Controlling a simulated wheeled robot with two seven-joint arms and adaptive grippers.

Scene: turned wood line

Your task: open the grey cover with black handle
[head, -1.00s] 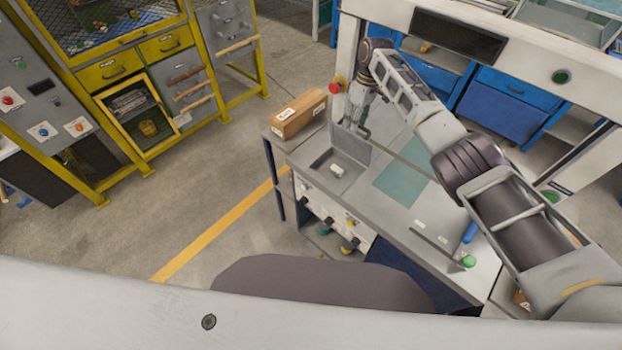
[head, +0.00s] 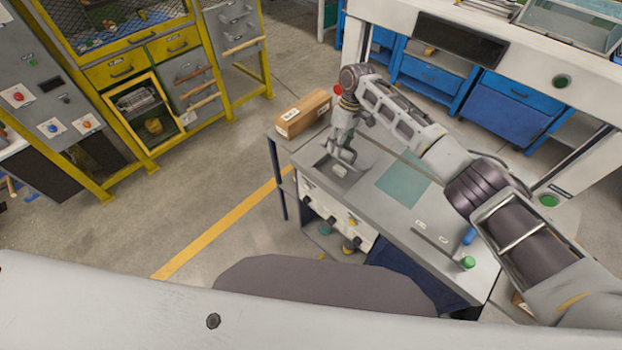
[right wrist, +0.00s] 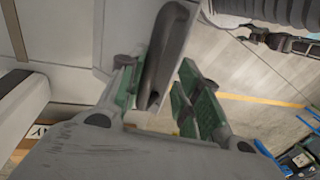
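The grey cover (right wrist: 118,25) shows in the right wrist view with its dark curved handle (right wrist: 168,50). My right gripper (right wrist: 160,98), with green finger pads, is open, one finger on each side of the handle. A gap shows between the handle and the right-hand finger; contact on the other side is unclear. In the head view my right gripper (head: 343,160) points down over a shallow recess (head: 322,167) in the grey bench, hiding the handle. A grey panel (head: 370,157) appears raised behind the recess. My left gripper is out of view.
A labelled brown box (head: 304,113) stands at the bench's back left corner. A teal mat (head: 403,185) and a green knob (head: 467,263) are on the bench. A white machine frame (head: 590,95) rises behind. Floor left of the bench is clear.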

